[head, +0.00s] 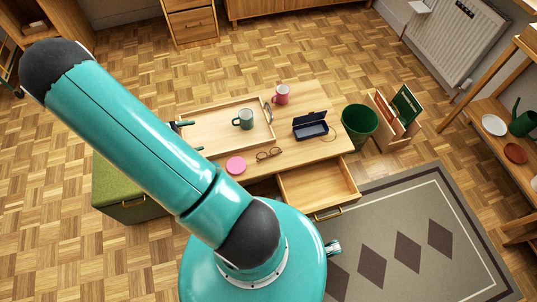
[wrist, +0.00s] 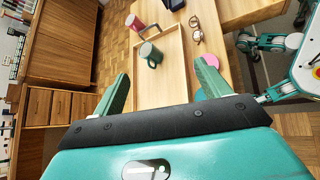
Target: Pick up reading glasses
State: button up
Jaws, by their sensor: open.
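The reading glasses (head: 269,154) have thin brown frames and lie on the wooden table (head: 310,94), between the tray and the open drawer. They also show in the wrist view (wrist: 197,30), beyond my gripper. My gripper (wrist: 160,90) is open and empty, its two green fingers spread wide over the tray side of the table, apart from the glasses. In the head view my arm hides most of the gripper; only the dark fingertips show at the tray's left edge.
A wooden tray (head: 198,137) holds a grey-green mug (head: 244,118). A pink mug (head: 281,94), a dark blue open case (head: 310,125) and a pink disc (head: 236,165) are on the table. The drawer (head: 318,187) is pulled out and looks empty. A green bin (head: 359,120) stands at right.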

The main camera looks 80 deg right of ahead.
jog(key=s+d+f+n+h, duration=0.1)
jog(key=s+d+f+n, duration=0.15)
jog(key=f, duration=0.35)
jog(key=s+d+f+n, duration=0.1)
jog(key=s+f, duration=0.3)
jog(key=f, duration=0.1)
jog(key=n+h, duration=0.2)
jog(key=n, duration=0.2)
send_near(268, 154)
jog(key=shift+y, duration=0.3)
jog(key=x, duration=0.9)
jog(key=shift+w+d+r, duration=0.1)
jog(key=shift+r, duration=0.15)
jog(key=c, duration=1.3)
